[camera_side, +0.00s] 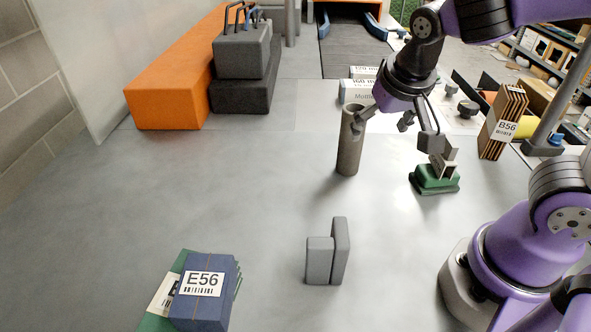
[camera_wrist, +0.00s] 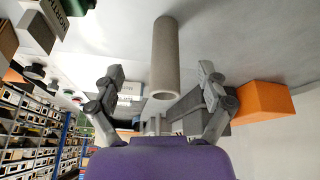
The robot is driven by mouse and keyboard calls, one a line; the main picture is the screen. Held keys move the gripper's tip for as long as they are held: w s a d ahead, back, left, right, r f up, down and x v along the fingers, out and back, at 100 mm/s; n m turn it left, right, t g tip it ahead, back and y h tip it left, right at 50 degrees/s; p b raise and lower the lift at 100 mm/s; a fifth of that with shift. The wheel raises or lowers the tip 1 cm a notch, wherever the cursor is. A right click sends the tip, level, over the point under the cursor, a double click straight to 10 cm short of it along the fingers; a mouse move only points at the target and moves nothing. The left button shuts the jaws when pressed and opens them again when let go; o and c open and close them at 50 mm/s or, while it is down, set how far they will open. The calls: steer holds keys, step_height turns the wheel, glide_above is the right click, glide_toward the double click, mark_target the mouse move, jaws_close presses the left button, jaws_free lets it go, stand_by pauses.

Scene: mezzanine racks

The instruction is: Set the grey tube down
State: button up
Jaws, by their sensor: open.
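The grey tube (camera_side: 348,145) stands upright on the grey work surface, its open end up. In the wrist view the tube (camera_wrist: 166,55) lies in the middle between my fingers, with a clear gap on both sides. My gripper (camera_side: 384,126) is open and empty, at the height of the tube's upper part. In the wrist view both fingers of my gripper (camera_wrist: 162,73) are spread wide. In the side view one finger overlaps the tube's upper right edge; from there I cannot tell whether it touches.
A green block with a grey top (camera_side: 435,181) is close right of my gripper. Grey slabs (camera_side: 327,258) stand in front, a blue E56 bundle (camera_side: 205,291) at front left. A B56 bundle (camera_side: 503,122) stands right, an orange block (camera_side: 165,108) back left. Left-middle surface is clear.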

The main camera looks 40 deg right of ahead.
steer(key=s+a+r+n+t+y, duration=0.1)
steer(key=s+a+r+n+y, duration=0.1)
steer(key=s+r+n, duration=0.1)
steer(key=shift+s+r+n+t+y, duration=0.15)
steer(key=shift+s+n+t+y, duration=0.25)
steer(key=shift+s+n, duration=0.75)
steer(key=shift+w+n, duration=0.25)
steer(key=shift+w, duration=0.05)
